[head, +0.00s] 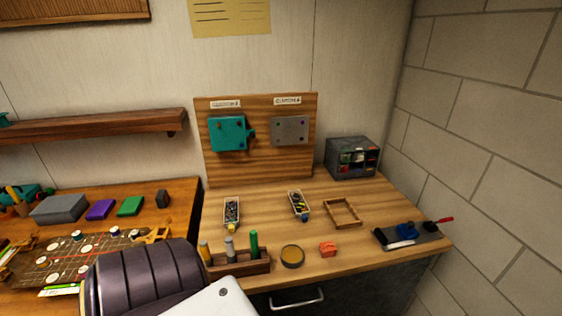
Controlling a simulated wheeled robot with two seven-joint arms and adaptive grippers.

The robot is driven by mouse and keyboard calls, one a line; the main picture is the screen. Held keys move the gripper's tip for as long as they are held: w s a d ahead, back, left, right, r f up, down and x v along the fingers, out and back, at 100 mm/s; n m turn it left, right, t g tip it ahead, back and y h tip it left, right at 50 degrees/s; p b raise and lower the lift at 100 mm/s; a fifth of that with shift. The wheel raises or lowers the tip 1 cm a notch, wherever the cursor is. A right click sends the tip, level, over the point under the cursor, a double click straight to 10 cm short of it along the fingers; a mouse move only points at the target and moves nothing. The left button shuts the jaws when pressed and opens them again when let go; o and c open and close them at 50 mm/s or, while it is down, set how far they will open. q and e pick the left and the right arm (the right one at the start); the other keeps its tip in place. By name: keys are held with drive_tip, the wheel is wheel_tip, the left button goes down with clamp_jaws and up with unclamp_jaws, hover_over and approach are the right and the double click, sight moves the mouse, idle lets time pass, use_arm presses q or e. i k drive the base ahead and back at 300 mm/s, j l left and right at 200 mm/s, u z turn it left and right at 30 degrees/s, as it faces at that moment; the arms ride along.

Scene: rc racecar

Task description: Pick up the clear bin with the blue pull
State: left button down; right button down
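Two small clear bins with parts in them lie on the right wooden workbench. The left bin (231,212) has a yellow bit at its front end. A dark grey drawer cabinet (352,157) stands at the back right corner with small coloured fronts, too small to read clearly. Neither gripper shows in the head view.
A wooden holder (240,263) with several upright bottles, a round dish (292,256) and a red block (328,249) line the bench's front. An empty wooden frame (341,212) lies right of the bins. A dark tray (413,236) with tools is at the right edge.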

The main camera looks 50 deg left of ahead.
sight(301, 210)
drive_tip(key=u, duration=1.5)
